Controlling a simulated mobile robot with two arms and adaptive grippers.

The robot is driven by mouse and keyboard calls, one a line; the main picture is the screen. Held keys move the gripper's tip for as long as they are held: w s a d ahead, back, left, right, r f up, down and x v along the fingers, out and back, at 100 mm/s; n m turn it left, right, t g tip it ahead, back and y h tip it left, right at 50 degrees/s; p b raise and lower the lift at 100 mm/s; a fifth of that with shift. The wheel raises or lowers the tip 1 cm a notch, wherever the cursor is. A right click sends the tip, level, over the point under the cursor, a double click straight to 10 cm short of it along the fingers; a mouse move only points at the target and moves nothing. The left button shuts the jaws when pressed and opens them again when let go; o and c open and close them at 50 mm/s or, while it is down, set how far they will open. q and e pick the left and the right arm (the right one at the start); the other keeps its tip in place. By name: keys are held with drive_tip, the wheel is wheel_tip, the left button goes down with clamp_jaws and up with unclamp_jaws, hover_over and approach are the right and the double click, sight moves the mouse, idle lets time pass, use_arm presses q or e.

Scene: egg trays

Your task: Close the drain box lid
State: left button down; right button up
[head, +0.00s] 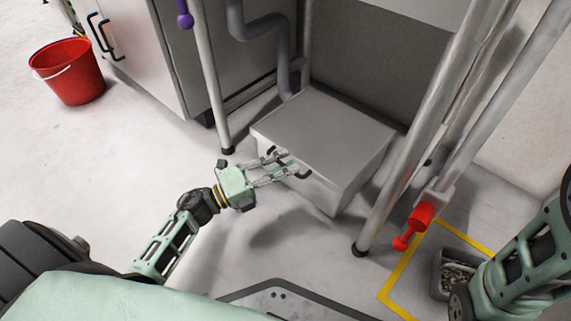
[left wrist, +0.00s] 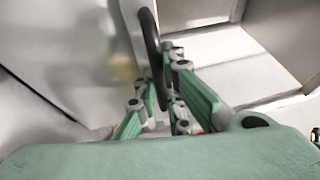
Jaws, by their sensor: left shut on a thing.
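The drain box is a light grey box (head: 335,198) on the floor under the frame. Its flat grey lid (head: 325,125) lies over the top in the head view, with no clear gap visible. A dark handle (head: 304,175) is on the near side by the lid's front edge; it shows as a black curved bar in the left wrist view (left wrist: 151,42). My left gripper (head: 287,164) reaches it from the left and is shut on the handle, which passes between the fingers. The fingers partly hide the handle. My right gripper is not in view.
Metal frame legs (head: 400,180) stand right of the box, with another leg (head: 212,80) at left. A small grey bin (head: 440,283) and yellow floor marking (head: 395,283) lie at right. A red bucket (head: 72,80) stands far left.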

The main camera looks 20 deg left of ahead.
use_arm(q)
drive_tip(key=shift+f, duration=0.4)
drive_tip(key=c, duration=2.2)
unclamp_jaws()
drive_tip(key=shift+o, duration=0.4)
drive_tip(key=v, duration=1.2)
drive_tip(key=shift+r, duration=0.2)
